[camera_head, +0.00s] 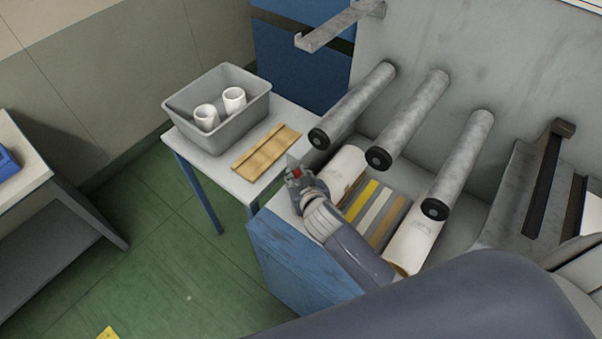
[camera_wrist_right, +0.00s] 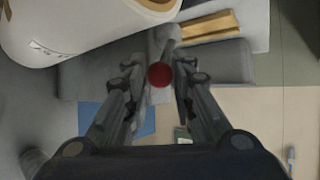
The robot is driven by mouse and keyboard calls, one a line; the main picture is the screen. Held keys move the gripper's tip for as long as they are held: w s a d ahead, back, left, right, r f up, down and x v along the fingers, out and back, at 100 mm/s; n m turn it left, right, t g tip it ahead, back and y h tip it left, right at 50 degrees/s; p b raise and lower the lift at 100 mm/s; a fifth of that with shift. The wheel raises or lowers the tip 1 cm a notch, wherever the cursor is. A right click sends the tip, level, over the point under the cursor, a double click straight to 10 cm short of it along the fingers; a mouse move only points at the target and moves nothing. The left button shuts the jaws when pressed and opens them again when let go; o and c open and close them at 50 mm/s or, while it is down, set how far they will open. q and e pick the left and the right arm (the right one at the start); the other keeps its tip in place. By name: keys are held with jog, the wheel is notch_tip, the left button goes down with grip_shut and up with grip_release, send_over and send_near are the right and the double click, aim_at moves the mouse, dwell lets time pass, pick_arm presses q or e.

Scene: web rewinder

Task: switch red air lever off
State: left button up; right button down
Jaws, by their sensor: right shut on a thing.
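The red air lever (camera_head: 296,172) shows as a small red spot at the left front corner of the machine. In the right wrist view its round red knob (camera_wrist_right: 160,75) sits between the two fingers. My right gripper (camera_head: 299,178) is shut on the lever; in the wrist view the fingers (camera_wrist_right: 158,82) flank the knob on both sides. The gripper hides most of the lever in the head view, and its exact angle cannot be told. My left gripper is not in view.
Three grey rollers (camera_head: 412,120) jut out above white rolls (camera_head: 343,170) beside my right arm. A small table (camera_head: 210,165) holds a grey bin (camera_head: 243,120) with two white cups and a brown cardboard piece (camera_head: 266,150). Green floor (camera_head: 150,230) is clear at left.

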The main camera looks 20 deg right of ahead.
jog(key=shift+w+a+r+g, duration=0.1)
jog(key=shift+w+r+g, duration=0.05)
jog(key=shift+r+g, duration=0.15)
jog(key=c, duration=1.6)
grip_release()
jog(key=shift+f, duration=0.1)
jog(key=shift+f, duration=0.1)
